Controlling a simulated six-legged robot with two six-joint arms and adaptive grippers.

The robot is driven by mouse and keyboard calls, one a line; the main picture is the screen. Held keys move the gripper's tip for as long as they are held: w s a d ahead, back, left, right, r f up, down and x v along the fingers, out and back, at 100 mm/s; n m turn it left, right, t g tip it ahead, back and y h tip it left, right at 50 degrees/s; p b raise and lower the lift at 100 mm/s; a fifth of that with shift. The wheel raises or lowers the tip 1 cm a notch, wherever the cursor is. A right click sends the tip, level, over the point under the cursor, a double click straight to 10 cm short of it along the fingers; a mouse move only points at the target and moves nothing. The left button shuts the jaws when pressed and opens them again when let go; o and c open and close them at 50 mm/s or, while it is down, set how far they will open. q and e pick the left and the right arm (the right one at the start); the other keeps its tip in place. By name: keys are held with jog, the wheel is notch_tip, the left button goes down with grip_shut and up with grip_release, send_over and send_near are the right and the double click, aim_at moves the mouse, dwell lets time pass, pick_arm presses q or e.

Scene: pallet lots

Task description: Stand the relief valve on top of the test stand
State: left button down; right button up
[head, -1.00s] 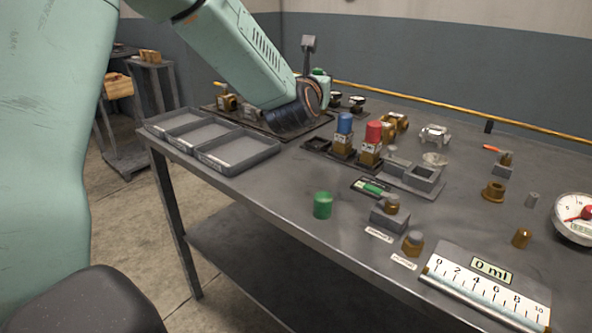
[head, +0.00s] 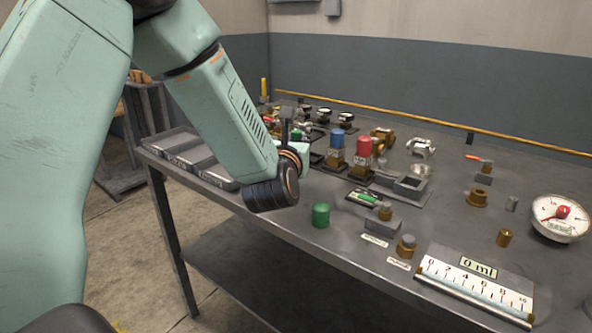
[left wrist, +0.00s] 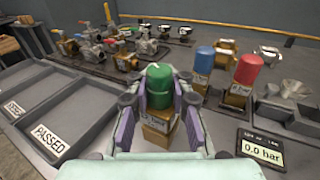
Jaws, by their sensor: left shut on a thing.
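The relief valve (left wrist: 159,82) has a green cap and a brass lower body with a pale label. My left gripper (left wrist: 159,112) is shut on it, one finger on each side, and the valve looks upright in the left wrist view. In the head view my wrist mostly hides the gripper; a bit of the green cap (head: 296,134) shows. What looks like the test stand (head: 410,186) is a grey block with a square opening on a plate, right of the gripper. Its likely readout, 0.0 bar (left wrist: 262,150), shows in the left wrist view. My right gripper is not in view.
Blue-capped (head: 336,148) and red-capped (head: 361,158) valves stand between the gripper and the stand. Grey sorting trays (head: 185,156) lie at the left. A loose green cylinder (head: 320,214) stands near the front edge. A gauge (head: 560,218) lies at the right.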

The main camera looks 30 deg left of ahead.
pick_arm(q)
jog(key=shift+a+f, duration=0.1)
jog(key=shift+f, duration=0.35)
jog(key=f+b, duration=0.1)
jog(key=f, duration=0.2)
jog(key=shift+d, duration=0.2)
jog(key=shift+a+f, duration=0.15)
jog(key=shift+f, duration=0.2)
jog(key=shift+s+r, duration=0.1)
jog(key=shift+f+b, duration=0.2)
jog(key=shift+b, duration=0.15)
jog(key=c, duration=1.2)
grip_release()
